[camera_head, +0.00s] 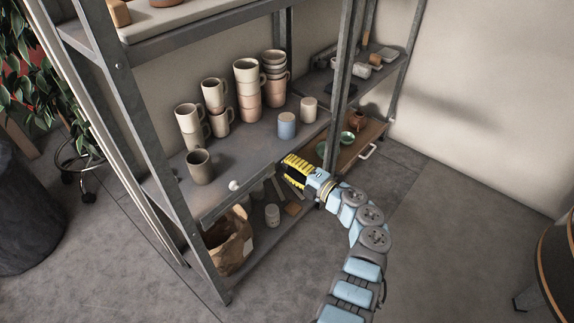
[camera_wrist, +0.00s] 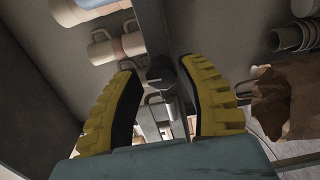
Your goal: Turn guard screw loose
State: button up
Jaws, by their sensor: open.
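My gripper (camera_head: 288,170) is at the front of the shelf unit, near the edge of the middle shelf. Its two yellow ribbed fingers with dark pads are apart; they also show in the wrist view (camera_wrist: 164,80). A small dark rounded piece (camera_wrist: 160,74) appears between the fingertips in the wrist view, in front of a grey metal post; I cannot tell whether it is the guard screw. No finger clearly touches it. A small white knob (camera_head: 234,185) is at the front edge of the middle shelf, left of my gripper. No guard is clearly recognisable.
The grey metal shelf (camera_head: 255,150) holds several stacked mugs (camera_head: 246,78) and a blue cup (camera_head: 287,124). A shelf post (camera_head: 339,85) rises beside my gripper.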

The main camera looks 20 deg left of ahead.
jog(key=v, duration=1.1)
jog(key=shift+a, duration=0.1)
